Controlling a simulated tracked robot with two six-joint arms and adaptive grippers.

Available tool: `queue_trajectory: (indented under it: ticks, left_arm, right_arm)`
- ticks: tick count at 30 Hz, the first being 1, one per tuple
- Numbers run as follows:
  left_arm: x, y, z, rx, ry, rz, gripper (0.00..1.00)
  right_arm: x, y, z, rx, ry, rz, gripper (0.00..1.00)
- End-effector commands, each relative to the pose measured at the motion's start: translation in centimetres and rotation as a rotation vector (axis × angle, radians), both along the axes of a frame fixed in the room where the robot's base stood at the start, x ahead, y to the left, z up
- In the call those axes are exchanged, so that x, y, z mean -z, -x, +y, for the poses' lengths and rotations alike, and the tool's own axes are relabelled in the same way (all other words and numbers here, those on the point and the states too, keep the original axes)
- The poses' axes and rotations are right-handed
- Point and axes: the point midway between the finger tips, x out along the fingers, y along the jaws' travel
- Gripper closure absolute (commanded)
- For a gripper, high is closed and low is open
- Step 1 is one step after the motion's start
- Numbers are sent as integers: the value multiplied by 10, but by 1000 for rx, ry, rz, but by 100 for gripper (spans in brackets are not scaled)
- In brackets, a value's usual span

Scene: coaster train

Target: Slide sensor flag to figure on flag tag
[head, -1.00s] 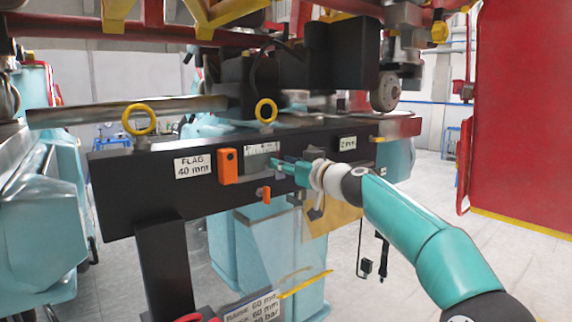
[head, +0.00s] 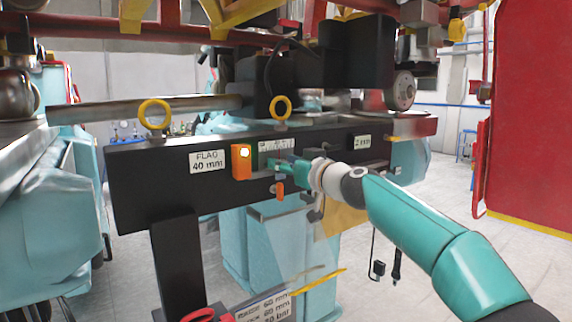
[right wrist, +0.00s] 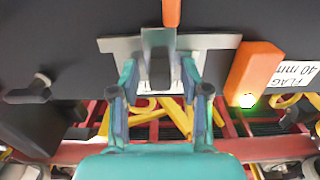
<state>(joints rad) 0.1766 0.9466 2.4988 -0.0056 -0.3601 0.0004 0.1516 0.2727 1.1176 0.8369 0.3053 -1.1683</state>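The white flag tag (head: 207,161) reads FLAG 40 mm on the black beam; it shows inverted in the right wrist view (right wrist: 295,76). An orange sensor (head: 241,163) beside it has a lit lamp. The sensor flag shows as a dark grey block (right wrist: 158,58) in the right wrist view, with an orange piece (head: 279,190) below the beam's slot. A scale (head: 277,145) sits above; its figures are too small to read. My right gripper (right wrist: 158,75) has its fingers apart on either side of the grey block, with slim gaps visible. My left gripper is out of view.
Two yellow rings (head: 155,114) stand on the beam's top. A 2 mm tag (head: 362,142) is to the right. A black knob (right wrist: 28,90) shows at left in the right wrist view. A red panel (head: 530,110) stands at far right.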

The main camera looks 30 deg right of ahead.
Motion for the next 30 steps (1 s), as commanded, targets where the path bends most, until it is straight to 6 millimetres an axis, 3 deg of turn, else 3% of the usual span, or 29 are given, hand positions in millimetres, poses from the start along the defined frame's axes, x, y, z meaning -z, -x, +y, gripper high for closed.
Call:
queue_trajectory:
  ticks: [8, 22, 30]
  left_arm:
    - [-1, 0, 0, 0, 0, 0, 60]
    - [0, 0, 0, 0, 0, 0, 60]
    - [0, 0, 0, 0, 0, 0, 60]
  right_arm:
    - [-1, 12, -2, 1, 0, 0, 54]
    - [0, 96, -9, 3, 0, -1, 54]
    - [2, 119, -10, 2, 0, 1, 54]
